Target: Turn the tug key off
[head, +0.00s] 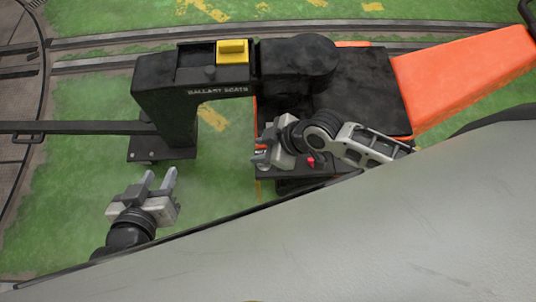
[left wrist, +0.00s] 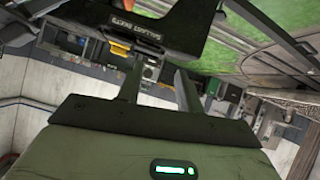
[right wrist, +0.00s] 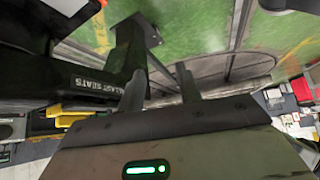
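The orange and black tug (head: 465,75) fills the upper right of the head view. A small red knob (head: 310,160), which may be the key, sits on a dark panel (head: 290,172) at the tug's near side, just beside my right gripper. My right gripper (head: 262,148) is over that panel, pointing left, with a small orange-red spot by its fingers. In the right wrist view its fingers (right wrist: 161,88) stand apart with nothing between them. My left gripper (head: 158,184) is open and empty over green floor; its parted fingers show in the left wrist view (left wrist: 157,88). Neither wrist view clearly shows a key.
A black arched frame lettered "BALLAST SEATS" (head: 165,90) carries a yellow block (head: 232,50); a dark bar (head: 75,127) runs left from it. Curved rails (head: 110,62) cross the green floor behind. A large grey surface covers the lower right. Floor around my left gripper is clear.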

